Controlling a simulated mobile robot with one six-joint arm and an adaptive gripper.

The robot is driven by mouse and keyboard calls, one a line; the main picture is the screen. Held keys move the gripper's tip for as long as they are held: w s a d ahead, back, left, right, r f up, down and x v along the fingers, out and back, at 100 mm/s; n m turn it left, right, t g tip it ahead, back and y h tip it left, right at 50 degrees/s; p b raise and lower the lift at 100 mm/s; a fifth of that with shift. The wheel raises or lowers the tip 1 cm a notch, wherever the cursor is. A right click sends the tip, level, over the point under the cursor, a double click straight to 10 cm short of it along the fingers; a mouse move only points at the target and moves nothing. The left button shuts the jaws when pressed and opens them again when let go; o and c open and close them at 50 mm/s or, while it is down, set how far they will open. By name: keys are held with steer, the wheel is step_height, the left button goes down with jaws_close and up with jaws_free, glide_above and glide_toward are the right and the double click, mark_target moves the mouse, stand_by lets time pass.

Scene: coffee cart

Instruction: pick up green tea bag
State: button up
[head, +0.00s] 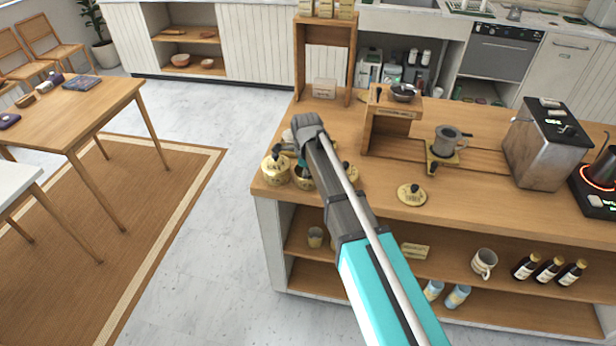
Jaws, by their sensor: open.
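No green tea bag can be made out in the head view; if it is inside a canister, the inside is hidden. Gold canisters stand at the left front end of the wooden counter: a lidded one (276,170), a middle one (304,183) and another partly behind my arm (350,173). My gripper (302,168) points down over the middle canister, at or near its mouth. It is open, but its fingertips are small and mostly hidden by my own arm. A gold lid with a dark knob (411,194) lies on the counter to the right.
A wooden stand (388,132) with a dark bowl (403,92) on top is right of my gripper. A tall wooden frame (299,65) rises behind. The counter's front strip looks mostly clear.

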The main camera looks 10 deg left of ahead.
steer(key=c, duration=0.5)
steer(key=shift+r, duration=0.15)
steer(key=shift+r+p, duration=0.95)
steer(key=shift+p, duration=0.2)
steer(key=s+d+r+p, duration=0.2)
steer(key=s+r+p, duration=0.1)
steer(key=s, duration=0.1)
steer(key=s+d+r+p, duration=0.2)
steer(key=s+r+p, duration=0.2)
steer(key=s+d+r+p, duration=0.2)
steer(key=s+r+p, duration=0.1)
steer(key=s, duration=0.1)
steer(key=shift+s+r+p, duration=0.3)
steer(key=shift+r+p, duration=0.05)
steer(key=shift+r, duration=0.05)
